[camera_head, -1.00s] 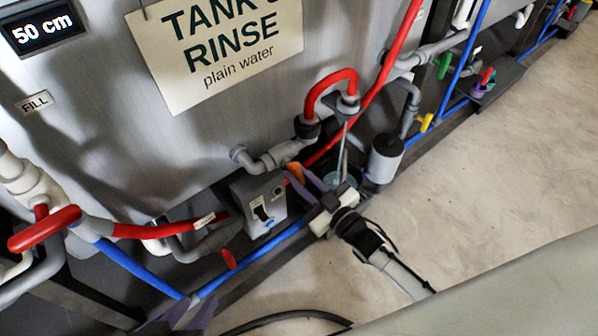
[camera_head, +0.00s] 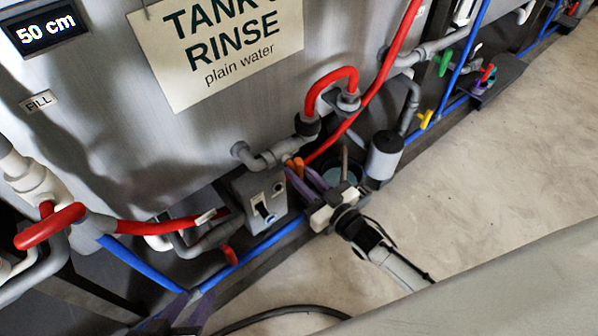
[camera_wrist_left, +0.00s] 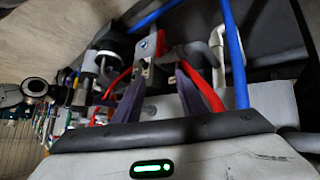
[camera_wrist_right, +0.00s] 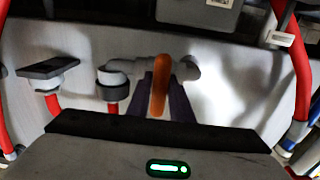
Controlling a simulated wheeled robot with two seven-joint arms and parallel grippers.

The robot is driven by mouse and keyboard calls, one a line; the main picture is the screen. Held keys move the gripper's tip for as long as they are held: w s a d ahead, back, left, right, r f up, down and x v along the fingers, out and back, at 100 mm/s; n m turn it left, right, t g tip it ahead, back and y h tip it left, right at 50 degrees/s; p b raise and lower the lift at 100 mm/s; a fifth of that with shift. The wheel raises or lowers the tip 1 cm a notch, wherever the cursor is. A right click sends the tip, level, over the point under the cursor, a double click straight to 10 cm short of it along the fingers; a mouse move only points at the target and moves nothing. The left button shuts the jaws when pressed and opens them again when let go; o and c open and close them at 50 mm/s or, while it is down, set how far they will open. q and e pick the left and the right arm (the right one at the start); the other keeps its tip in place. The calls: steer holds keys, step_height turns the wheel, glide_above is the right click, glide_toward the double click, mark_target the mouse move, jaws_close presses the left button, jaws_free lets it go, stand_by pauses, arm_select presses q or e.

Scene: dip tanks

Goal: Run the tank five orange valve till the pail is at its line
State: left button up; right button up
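The orange valve handle (camera_head: 298,166) sits on grey pipework low on the tank five front, below the sign (camera_head: 222,45). My right gripper (camera_head: 292,168) has its purple fingers on either side of it; in the right wrist view the handle (camera_wrist_right: 159,88) stands upright between the closed fingers. The pail (camera_head: 334,176) stands on the floor behind the gripper, below the red hose spout, partly hidden. Its blue-grey inside shows, but I cannot read its line or level. A thin grey upright strip shows at it. My left gripper (camera_wrist_left: 158,75) is open and empty, low at the left.
A grey switch box (camera_head: 255,203) stands left of the valve. A grey cylinder (camera_head: 384,158) stands right of the pail. Red-handled pipework (camera_head: 50,226) and blue pipes run along the tank. Yellow (camera_head: 426,119) and green valve handles are further right. The floor at right is clear.

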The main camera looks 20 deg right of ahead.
steer(key=o, duration=0.3)
steer(key=shift+s, duration=0.15)
